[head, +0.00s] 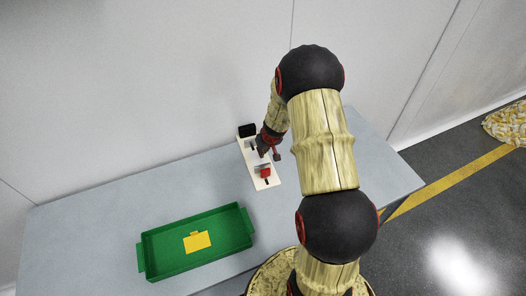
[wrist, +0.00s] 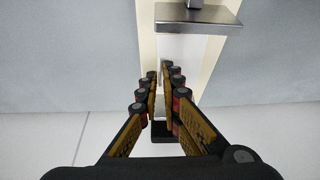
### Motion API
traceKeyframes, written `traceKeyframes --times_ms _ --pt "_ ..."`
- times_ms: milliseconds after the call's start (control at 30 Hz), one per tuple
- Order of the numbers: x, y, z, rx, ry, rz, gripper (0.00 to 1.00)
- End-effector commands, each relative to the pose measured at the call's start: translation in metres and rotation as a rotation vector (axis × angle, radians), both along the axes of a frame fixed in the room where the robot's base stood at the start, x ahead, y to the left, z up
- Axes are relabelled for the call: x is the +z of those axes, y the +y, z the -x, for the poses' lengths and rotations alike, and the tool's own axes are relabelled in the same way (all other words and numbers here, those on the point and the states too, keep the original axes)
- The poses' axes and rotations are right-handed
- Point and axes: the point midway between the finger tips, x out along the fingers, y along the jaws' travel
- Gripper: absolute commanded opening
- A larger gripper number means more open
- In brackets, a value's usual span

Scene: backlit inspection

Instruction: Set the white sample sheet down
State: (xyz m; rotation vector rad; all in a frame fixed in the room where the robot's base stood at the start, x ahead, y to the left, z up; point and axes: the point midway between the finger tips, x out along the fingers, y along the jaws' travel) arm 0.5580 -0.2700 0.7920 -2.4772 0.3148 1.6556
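A pale white patch (wrist: 184,47) lies flat between cream borders just beyond my fingertips in the wrist view. It may be the white sample sheet, but I cannot separate it surely from the cream board (head: 272,181) under it. My gripper (wrist: 160,78) points down over this board, its fingers a narrow gap apart. Whether a thin sheet is between them cannot be told. In the head view my gripper (head: 263,152) is low over the board's middle, and my wrist hides part of the board.
A grey metal bar (wrist: 198,18) crosses the board close to my fingertips. A red block (head: 265,173) and a black box (head: 247,130) stand on or at the board. A green tray (head: 246,226) holding a yellow sheet (head: 197,241) is front left. The grey table (head: 100,215) is otherwise clear.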

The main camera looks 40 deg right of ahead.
Motion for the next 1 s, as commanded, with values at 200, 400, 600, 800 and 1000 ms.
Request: traceKeyframes --times_ms 200,400,600,800,1000 --pt "0.000 0.000 0.000 0.000 0.000 0.000 0.20" --pt "0.001 0.000 0.000 0.000 0.000 0.000 0.23" --pt "0.003 0.000 0.000 -0.001 0.000 0.000 0.23" --pt "0.030 0.002 0.008 0.000 -0.002 0.001 0.23" --pt "0.070 0.005 0.024 -0.001 -0.003 0.001 0.23"
